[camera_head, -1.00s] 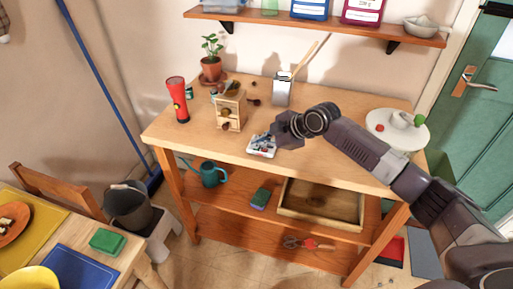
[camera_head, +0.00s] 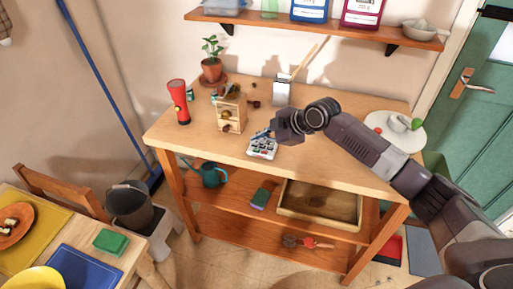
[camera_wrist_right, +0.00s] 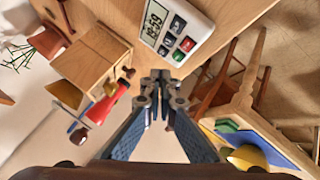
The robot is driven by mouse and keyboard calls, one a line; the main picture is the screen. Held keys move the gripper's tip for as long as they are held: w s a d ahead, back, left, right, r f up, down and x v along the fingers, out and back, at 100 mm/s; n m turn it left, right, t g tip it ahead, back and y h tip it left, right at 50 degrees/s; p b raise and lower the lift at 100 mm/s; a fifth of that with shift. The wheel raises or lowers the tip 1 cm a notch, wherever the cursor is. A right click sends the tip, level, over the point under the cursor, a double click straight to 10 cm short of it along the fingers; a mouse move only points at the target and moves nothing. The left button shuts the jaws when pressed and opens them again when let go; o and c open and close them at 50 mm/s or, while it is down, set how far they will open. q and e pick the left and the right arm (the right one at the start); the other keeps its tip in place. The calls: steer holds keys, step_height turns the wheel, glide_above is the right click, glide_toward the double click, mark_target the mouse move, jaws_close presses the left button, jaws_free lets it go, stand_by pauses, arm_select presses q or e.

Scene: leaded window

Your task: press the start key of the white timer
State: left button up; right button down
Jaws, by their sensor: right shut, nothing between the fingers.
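The white timer (camera_head: 262,149) lies near the front edge of the wooden workbench (camera_head: 325,160). In the right wrist view the timer (camera_wrist_right: 203,32) is at the top, with a grey display that seems to read 19:59 and several keys, dark, red and green. My right gripper (camera_head: 257,136) is shut and empty. Its blue fingers are just behind and above the timer in the head view, apart from it as far as I can tell. In the right wrist view the closed fingertips (camera_wrist_right: 160,76) are below the timer. My left gripper is not in view.
A small wooden drawer box (camera_head: 231,112) stands left of the timer, with a red torch (camera_head: 178,101) and a potted plant (camera_head: 211,68) beyond. A grey metal container (camera_head: 282,92) stands behind. A white round plate (camera_head: 388,134) is at the right. The bench front is clear.

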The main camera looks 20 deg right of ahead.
mark_target(258, 151)
steer(key=shift+r+p, duration=1.3)
steer(key=shift+r, duration=0.7)
steer(key=shift+f, duration=0.1)
steer(key=shift+s, duration=0.1)
